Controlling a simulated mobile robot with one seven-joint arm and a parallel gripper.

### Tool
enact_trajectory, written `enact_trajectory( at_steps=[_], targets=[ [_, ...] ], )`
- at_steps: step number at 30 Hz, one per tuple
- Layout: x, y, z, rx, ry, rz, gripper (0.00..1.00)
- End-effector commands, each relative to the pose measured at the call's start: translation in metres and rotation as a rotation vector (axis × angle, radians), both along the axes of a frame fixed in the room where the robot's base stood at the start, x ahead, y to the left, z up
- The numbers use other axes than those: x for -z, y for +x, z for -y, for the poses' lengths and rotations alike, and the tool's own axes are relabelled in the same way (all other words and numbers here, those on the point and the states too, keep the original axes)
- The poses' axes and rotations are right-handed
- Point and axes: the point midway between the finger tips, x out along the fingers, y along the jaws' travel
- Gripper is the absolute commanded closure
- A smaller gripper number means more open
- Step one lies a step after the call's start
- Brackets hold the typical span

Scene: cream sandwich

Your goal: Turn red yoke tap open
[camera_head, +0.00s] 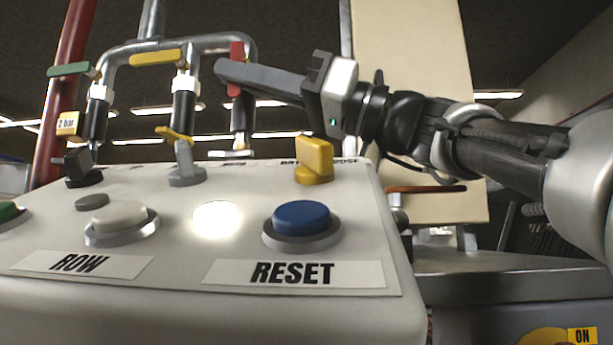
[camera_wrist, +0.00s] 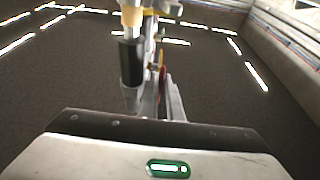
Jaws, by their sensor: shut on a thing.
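The red yoke tap (camera_head: 236,52) is on the right-hand drop of the metal pipe in the head view, its handle upright. My gripper (camera_head: 228,72) reaches in from the right and is shut on the red handle, with its fingers covering the handle's middle. In the wrist view a sliver of red handle (camera_wrist: 162,72) shows at the grey fingers of my gripper (camera_wrist: 168,88). A dark pipe sleeve stands just left of the fingers there.
A yellow tap (camera_head: 158,58) and a green tap (camera_head: 72,70) have level handles left of the red one. Below stands a white control box (camera_head: 190,315) with a blue button (camera_head: 302,216), a white button (camera_head: 120,216) and a yellow knob (camera_head: 315,160). A red pipe rises at left.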

Motion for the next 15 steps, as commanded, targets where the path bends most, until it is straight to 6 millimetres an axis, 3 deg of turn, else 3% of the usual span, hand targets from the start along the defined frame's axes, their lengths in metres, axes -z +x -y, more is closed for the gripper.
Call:
enact_trajectory(
  at_steps=[15],
  targets=[
    [-0.0019,-0.0005,-0.0014,-0.001,0.030,0.004,1.00]
  ],
)
